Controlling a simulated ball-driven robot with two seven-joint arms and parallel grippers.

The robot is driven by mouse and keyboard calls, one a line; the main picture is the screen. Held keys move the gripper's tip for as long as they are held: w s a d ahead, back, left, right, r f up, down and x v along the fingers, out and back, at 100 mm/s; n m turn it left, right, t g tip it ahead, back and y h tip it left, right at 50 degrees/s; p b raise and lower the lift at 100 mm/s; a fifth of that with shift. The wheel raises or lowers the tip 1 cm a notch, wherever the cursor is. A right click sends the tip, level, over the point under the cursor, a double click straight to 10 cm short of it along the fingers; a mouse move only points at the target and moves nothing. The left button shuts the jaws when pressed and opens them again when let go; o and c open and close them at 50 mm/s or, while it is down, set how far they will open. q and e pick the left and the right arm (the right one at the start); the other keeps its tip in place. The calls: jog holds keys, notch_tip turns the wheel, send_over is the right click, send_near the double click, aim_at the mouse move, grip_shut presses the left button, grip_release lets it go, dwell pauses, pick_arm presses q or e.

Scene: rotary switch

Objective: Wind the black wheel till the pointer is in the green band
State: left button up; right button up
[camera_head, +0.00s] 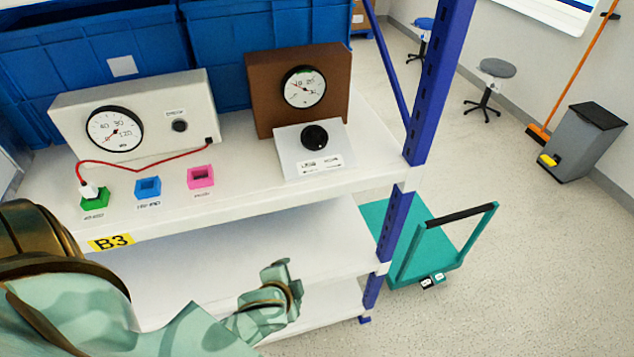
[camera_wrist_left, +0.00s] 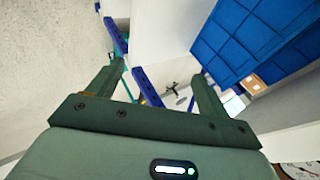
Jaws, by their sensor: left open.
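The black wheel (camera_head: 314,137) sits on a grey sloped panel (camera_head: 295,160) on the top shelf, in front of a brown box (camera_head: 262,90). The box carries a round gauge (camera_head: 303,87) with a white face and a red pointer. A small green band shows near the top of its dial; the pointer's exact reading is too small to tell. My left gripper (camera_head: 283,268) is in front of the shelf, lower than the wheel and apart from it. In the left wrist view my left gripper (camera_wrist_left: 160,84) is open with nothing between its fingers. My right gripper is not in view.
A beige box (camera_head: 190,92) with another gauge (camera_head: 114,129) stands at left; its red cable runs to a green socket (camera_head: 95,201). Blue (camera_head: 148,188) and pink (camera_head: 200,178) sockets sit beside it. A blue post (camera_head: 436,85) rises right of the panel. Blue bins (camera_head: 60,65) stand behind.

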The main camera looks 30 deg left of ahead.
pick_arm(q)
jog(key=w+d+r+m+t+h+p, duration=0.1)
jog(key=w+d+r+m+t+h, duration=0.25)
jog(key=r, duration=0.75)
jog(key=w+d+r+m+t+p, duration=0.1)
jog(key=w+d+r+m+t, duration=0.4)
jog(key=r, duration=0.6)
jog(key=w+d+r+m+t+h, duration=0.1)
jog(key=w+r+m+t+h, duration=0.15)
jog(key=w+r, duration=0.6)
jog(key=s+d+r+m+g+h, duration=0.3)
jog(key=d+r+m+h, duration=0.75)
jog(key=m, duration=0.65)
jog(key=m+g+y, duration=1.3)
jog(key=m+y, duration=0.1)
jog(key=m, duration=0.3)
send_near(314, 136)
jog(key=shift+f+h, duration=0.25)
jog(key=shift+f, duration=0.45)
jog(key=shift+a+f, duration=0.2)
jog(key=shift+a, duration=0.05)
jog(key=x, duration=0.7)
jog(key=shift+w+r, duration=0.1)
jog(key=shift+w, duration=0.1)
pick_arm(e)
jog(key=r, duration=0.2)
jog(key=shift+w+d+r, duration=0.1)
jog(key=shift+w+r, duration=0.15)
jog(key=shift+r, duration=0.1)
